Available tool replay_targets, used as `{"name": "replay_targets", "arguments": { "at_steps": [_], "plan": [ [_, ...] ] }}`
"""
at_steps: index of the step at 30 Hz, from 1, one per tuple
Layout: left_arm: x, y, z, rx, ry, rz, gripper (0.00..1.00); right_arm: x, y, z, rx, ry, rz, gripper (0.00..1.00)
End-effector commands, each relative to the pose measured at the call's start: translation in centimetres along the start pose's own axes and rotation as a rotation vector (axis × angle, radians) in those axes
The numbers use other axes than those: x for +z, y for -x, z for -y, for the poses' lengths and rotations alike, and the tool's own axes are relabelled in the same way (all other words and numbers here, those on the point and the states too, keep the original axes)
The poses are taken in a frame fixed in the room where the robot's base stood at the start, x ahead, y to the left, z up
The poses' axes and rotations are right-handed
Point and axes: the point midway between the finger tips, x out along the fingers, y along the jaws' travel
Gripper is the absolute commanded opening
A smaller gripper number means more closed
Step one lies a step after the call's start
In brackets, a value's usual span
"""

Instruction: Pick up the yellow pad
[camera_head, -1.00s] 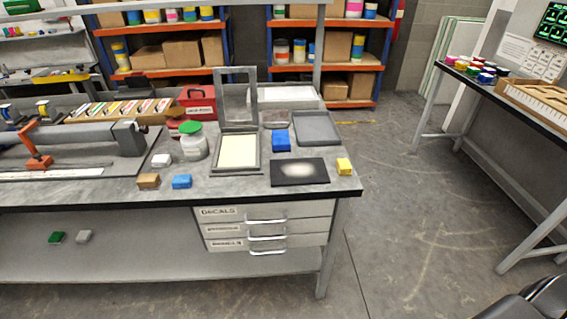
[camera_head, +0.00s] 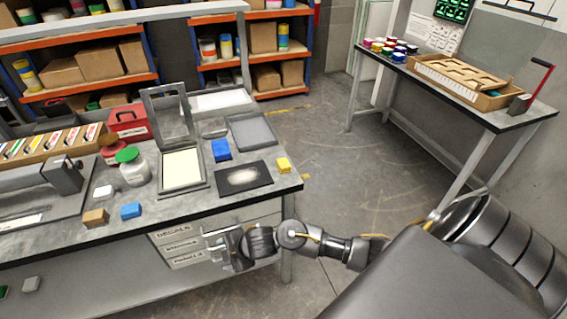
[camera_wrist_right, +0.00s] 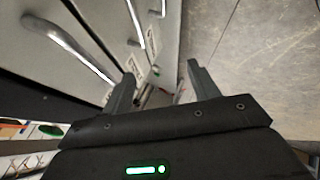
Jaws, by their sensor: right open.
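The yellow pad (camera_head: 284,165) is a small yellow block on the workbench (camera_head: 235,207), near its right end and just right of a black mat. My right gripper (camera_head: 218,247) is in front of the bench's drawers, below the tabletop and to the lower left of the pad. In the right wrist view my right gripper (camera_wrist_right: 160,85) is open, with nothing between its fingers. Drawer fronts and a handle (camera_wrist_right: 68,48) fill the left of that view, and floor fills the right. The pad does not show in the wrist view. My left gripper is not in view.
The black mat (camera_head: 243,177), a blue block (camera_head: 220,149), a framed screen (camera_head: 182,170), a green-lidded jar (camera_head: 133,168) and small blocks stand on the bench. The drawer handles (camera_head: 222,230) stick out near my right gripper. Open floor (camera_head: 350,170) lies right of the bench.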

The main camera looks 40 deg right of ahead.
Motion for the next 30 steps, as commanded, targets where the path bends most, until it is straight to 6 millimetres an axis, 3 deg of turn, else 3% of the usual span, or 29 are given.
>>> {"name": "replay_targets", "arguments": {
  "at_steps": [1, 4, 6, 8, 12, 18, 21, 25, 30],
  "plan": [
    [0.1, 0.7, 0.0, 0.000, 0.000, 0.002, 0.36, -1.2, 1.6, -2.8, 0.013, 0.157, -0.017, 0.60],
    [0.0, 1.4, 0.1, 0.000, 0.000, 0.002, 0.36, -2.6, 4.5, -6.8, 0.015, 0.475, -0.031, 0.60],
    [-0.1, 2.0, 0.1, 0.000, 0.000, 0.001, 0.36, -2.5, 7.0, -9.5, 0.002, 0.722, -0.012, 0.60],
    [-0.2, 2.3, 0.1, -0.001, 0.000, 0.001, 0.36, -1.4, 9.2, -11.6, -0.027, 0.920, 0.023, 0.60],
    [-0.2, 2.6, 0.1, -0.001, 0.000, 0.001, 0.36, 4.2, 13.9, -16.1, -0.162, 1.246, 0.138, 0.60],
    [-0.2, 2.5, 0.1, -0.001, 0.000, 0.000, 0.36, 12.9, 20.5, -20.6, -0.396, 1.388, 0.258, 0.60],
    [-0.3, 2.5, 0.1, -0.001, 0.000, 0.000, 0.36, 15.5, 23.0, -21.7, -0.471, 1.395, 0.286, 0.60],
    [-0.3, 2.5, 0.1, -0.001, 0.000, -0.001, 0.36, 17.1, 24.8, -22.2, -0.521, 1.392, 0.300, 0.60],
    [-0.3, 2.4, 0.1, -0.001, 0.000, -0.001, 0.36, 17.5, 24.9, -22.1, -0.533, 1.391, 0.301, 0.60]
  ]
}}
